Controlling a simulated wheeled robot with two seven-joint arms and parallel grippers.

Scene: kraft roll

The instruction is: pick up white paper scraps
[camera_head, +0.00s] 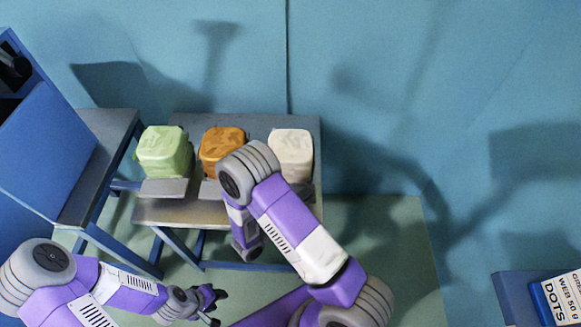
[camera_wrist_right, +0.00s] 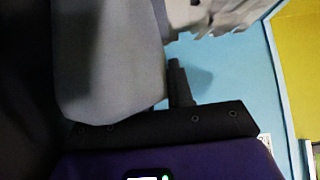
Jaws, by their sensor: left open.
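A block of white paper scraps (camera_head: 291,153) sits at the right end of a row on a grey-topped table (camera_head: 265,122). Its lower left part is close behind my right arm's bend in the head view. My left gripper (camera_head: 217,308) is open and empty, low in front of the table and apart from the scraps. My right gripper's end is hidden in the head view. The right wrist view shows one dark finger (camera_wrist_right: 178,82) beside a large smooth grey shape. A pale ragged shape is at the top; I cannot tell what it is.
Green scraps (camera_head: 165,151) and orange-brown scraps (camera_head: 221,150) sit left of the white ones. A blue-framed stand (camera_head: 98,165) is at the left. A blue box with a white label (camera_head: 563,298) is at the lower right. Floor right of the table is clear.

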